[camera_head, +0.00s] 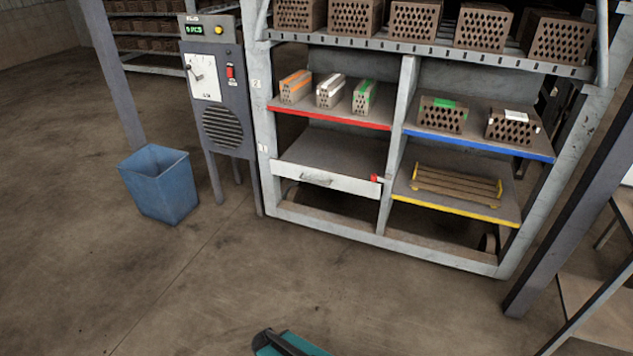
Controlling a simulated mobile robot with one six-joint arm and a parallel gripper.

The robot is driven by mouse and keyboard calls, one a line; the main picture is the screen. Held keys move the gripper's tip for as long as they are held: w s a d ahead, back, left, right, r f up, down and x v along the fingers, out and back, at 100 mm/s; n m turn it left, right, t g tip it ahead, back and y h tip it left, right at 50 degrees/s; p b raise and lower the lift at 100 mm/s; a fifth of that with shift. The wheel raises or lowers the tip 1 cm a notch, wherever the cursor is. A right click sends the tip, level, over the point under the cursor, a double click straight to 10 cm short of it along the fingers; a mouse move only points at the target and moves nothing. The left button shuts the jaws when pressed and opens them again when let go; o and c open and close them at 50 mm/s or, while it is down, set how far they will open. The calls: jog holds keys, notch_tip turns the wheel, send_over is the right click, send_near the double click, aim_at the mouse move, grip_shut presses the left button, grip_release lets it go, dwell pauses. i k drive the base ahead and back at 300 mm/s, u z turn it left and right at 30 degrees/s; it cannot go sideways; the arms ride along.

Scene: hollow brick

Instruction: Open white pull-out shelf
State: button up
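The white pull-out shelf (335,182) is at the lower left of the grey rack, below the red-edged shelf. It has a white front with a small bar handle (316,180) left of its middle. A small red part (375,178) sits at the right end of its front. The shelf's front looks about level with the rack frame, and its grey top is empty. My gripper does not show in this view. A teal and black piece (290,344), perhaps mine, shows at the bottom edge.
A blue bin (160,184) and a grey control cabinet (218,95) stand left of the rack. Bricks sit on the red-edged (330,117) and blue-edged (480,144) shelves. A wooden pallet (456,187) lies on the yellow-edged shelf. The floor in front is clear. A dark post (570,220) stands at right.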

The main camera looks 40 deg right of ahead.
aim_at(335, 160)
jog(key=u, duration=0.05)
jog(key=i, duration=1)
jog(key=z, duration=0.05)
